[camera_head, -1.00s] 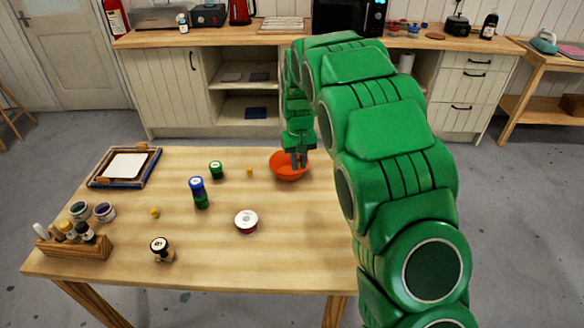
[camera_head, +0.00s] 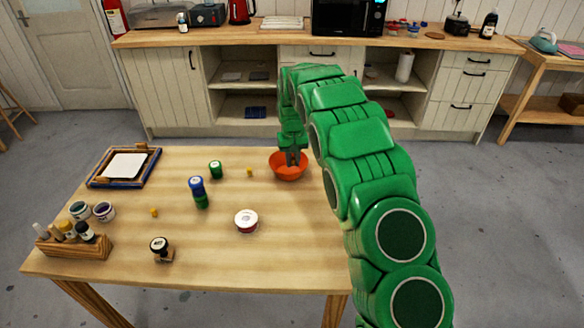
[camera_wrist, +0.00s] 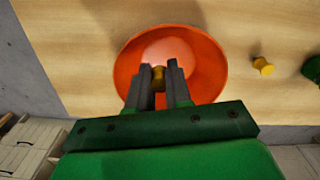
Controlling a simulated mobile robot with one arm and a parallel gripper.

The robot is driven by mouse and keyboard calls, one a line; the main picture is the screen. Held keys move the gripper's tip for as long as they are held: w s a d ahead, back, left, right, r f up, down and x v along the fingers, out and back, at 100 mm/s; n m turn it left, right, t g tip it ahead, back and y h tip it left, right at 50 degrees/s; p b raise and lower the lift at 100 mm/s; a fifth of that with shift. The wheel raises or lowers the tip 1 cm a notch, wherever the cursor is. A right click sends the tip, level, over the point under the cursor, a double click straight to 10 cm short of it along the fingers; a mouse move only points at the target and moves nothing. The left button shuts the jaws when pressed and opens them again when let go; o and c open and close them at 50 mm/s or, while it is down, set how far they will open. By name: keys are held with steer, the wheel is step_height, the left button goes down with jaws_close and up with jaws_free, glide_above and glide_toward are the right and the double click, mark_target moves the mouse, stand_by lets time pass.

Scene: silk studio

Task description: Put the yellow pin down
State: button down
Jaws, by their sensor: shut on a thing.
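My gripper (camera_wrist: 160,80) is shut on a yellow pin (camera_wrist: 158,73), which shows between the fingertips in the wrist view. The fingertips are over the orange bowl (camera_wrist: 208,62), and I cannot tell whether the pin touches the bowl's bottom. In the head view my gripper (camera_head: 292,158) reaches into the orange bowl (camera_head: 288,174) near the table's right side; the held pin is hidden there. A second yellow pin (camera_head: 250,172) lies on the table left of the bowl and also shows in the wrist view (camera_wrist: 263,66). A third yellow pin (camera_head: 154,212) lies farther left.
A green jar (camera_head: 215,169), a blue-and-green stack (camera_head: 198,192), a white-topped red tin (camera_head: 246,221) and a dark stamp (camera_head: 161,249) stand on the table (camera_head: 285,255). A framed screen (camera_head: 124,168) lies at the back left. The right front is clear.

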steer(key=shift+w+a+f, duration=0.1)
steer(key=shift+w+f, duration=0.45)
steer(key=shift+f, duration=1.7)
steer(key=shift+f, duration=0.1)
steer(key=c, duration=1.3)
jaws_free()
